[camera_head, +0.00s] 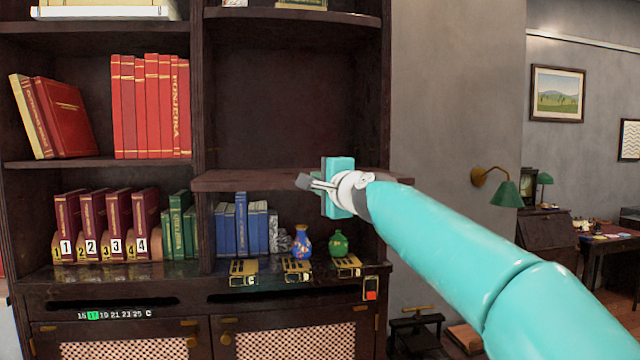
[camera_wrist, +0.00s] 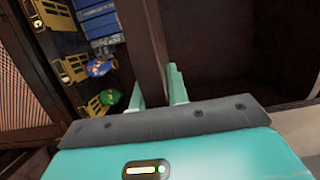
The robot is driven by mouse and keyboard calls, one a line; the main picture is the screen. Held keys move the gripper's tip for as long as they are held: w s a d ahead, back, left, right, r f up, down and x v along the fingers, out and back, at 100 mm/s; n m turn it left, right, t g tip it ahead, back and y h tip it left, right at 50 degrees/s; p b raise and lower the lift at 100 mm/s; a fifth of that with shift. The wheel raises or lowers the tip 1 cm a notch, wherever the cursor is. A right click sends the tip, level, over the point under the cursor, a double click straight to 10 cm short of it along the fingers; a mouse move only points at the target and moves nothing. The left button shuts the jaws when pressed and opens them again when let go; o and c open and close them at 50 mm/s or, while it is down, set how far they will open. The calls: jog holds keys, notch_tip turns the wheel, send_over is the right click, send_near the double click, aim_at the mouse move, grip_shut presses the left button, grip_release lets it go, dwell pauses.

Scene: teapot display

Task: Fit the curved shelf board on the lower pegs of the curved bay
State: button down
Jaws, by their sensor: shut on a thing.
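The curved shelf board (camera_head: 250,181) is a dark brown plank, held about level at the front of the right bay. Its right end reaches past the bay's right side post. My gripper (camera_head: 312,184) is shut on the board's front edge, right of its middle. In the wrist view the board (camera_wrist: 150,40) runs up between the two pale fingers of my gripper (camera_wrist: 158,88). The curved bay (camera_head: 290,95) is open and dark behind and above the board. The lower pegs cannot be made out; the board and shadow may hide them.
Below the board stand blue books (camera_head: 240,225), a blue vase (camera_head: 302,243) and a green vase (camera_head: 338,245), with brass-marked cards (camera_head: 297,270) in front. The left bay holds red books (camera_head: 150,105). A fixed shelf (camera_head: 290,17) closes the bay above.

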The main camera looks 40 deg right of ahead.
aim_at(308, 171)
jog(key=shift+w+d+r, duration=0.1)
jog(key=shift+w+d, duration=1.05)
jog(key=shift+w, duration=0.65)
jog(key=shift+w+d+r, duration=0.1)
jog(key=shift+w+d, duration=1)
jog(key=shift+w, duration=0.65)
jog(key=shift+w+d, duration=1.15)
jog(key=shift+w, duration=0.65)
dwell(1.1)
jog(key=shift+w+d, duration=0.55)
jog(key=shift+w, duration=0.15)
jog(key=shift+w+d, duration=0.25)
jog(key=shift+w, duration=0.3)
